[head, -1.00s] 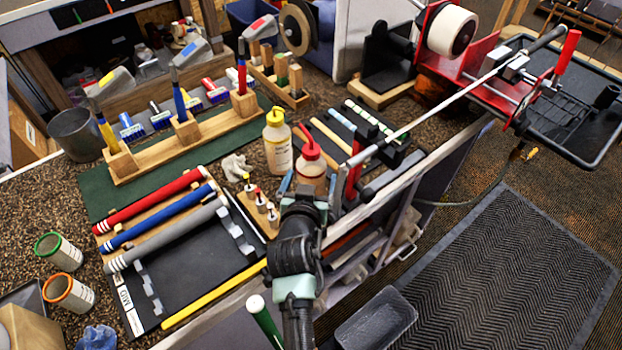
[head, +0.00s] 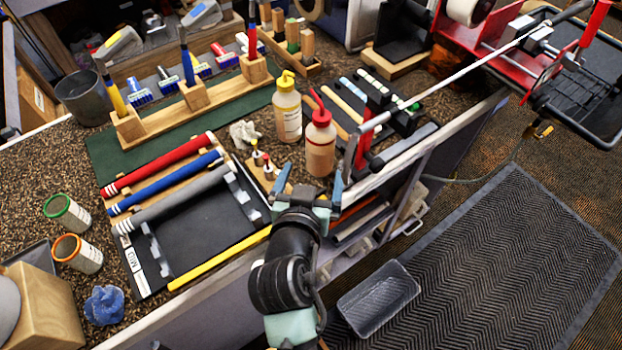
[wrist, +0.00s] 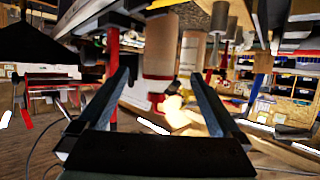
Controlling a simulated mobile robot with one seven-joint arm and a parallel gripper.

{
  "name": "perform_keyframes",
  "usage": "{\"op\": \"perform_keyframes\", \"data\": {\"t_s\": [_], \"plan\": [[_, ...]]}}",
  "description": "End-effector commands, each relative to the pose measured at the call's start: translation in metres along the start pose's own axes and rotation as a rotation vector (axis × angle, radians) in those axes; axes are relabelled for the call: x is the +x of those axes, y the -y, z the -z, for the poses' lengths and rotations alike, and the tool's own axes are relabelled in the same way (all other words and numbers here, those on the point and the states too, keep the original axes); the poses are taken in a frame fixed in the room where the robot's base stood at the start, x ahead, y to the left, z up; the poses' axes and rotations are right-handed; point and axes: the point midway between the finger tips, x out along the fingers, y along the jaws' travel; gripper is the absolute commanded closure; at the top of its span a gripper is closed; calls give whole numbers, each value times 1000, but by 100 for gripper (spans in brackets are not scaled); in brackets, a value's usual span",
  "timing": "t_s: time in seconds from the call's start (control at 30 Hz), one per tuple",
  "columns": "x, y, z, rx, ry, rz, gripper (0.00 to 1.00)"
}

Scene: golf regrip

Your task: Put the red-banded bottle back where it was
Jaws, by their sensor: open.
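The red-banded bottle (head: 320,150), pale with a red cap and nozzle, stands upright on the bench near its front edge. A yellow-capped bottle (head: 288,112) stands behind it to the left. My gripper (head: 311,182) is open and empty just in front of the red-capped bottle, its fingers spread to either side of the bottle's line. In the wrist view, which looks upside down, the red-capped bottle (wrist: 158,52) appears beyond and between my open fingers (wrist: 160,78). The yellow-capped bottle (wrist: 190,52) is beside it. The exact gap to the fingertips is unclear.
A small wooden block with little bottles (head: 262,168) is close left of my gripper. A rack of coloured grips (head: 165,165) lies further left. A metal shaft (head: 450,75) held in a red vise reaches toward the right of the bottle. The floor mat (head: 500,240) lies beyond the bench edge.

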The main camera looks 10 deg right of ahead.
Motion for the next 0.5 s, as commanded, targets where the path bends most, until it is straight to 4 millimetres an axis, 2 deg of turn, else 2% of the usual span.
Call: {"op": "perform_keyframes", "data": {"t_s": [0.13, 0.33, 0.43, 0.47, 0.5], "plan": [[-11, -1, 0, 1, 0, -1, 0], [-14, 1, 3, 5, -6, 3, 0], [-17, 12, 28, 26, -49, 35, 0], [-19, 18, 42, 37, -73, 52, 0], [-23, 27, 66, 54, -117, 81, 0]]}}
